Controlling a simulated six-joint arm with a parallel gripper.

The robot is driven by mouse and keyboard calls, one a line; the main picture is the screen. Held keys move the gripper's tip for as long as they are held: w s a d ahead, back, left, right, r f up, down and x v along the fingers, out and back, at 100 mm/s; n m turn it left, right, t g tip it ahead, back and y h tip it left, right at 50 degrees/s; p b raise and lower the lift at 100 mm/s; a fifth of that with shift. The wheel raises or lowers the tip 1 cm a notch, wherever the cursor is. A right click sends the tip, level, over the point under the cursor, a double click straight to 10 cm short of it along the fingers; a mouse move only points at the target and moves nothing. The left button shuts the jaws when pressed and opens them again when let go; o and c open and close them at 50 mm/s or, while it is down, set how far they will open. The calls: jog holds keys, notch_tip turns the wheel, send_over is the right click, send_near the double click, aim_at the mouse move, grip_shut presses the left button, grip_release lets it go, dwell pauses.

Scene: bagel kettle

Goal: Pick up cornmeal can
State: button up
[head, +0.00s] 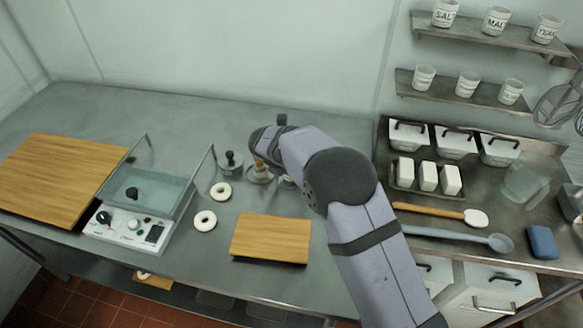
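My arm reaches over the middle of the steel counter, and my gripper (262,145) is at its far end, pointing down. The arm's wrist hides most of the fingers. Just below it a small tan, upright object (261,169) stands on or beside a round metal dish (260,178). It may be the cornmeal can, but I see no label. I cannot tell whether the gripper touches it or is open or shut.
A dark-knobbed metal pot (231,162) stands close left of the gripper. A glass-sided kettle (150,190) is at left. Labelled cups (495,20) stand on the shelves at right.

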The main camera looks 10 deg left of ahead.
jog(key=shift+w+f, duration=0.3)
jog(key=shift+f, duration=0.25)
jog(key=c, duration=1.3)
jog(key=shift+c, duration=0.2)
jog(key=shift+r, duration=0.1)
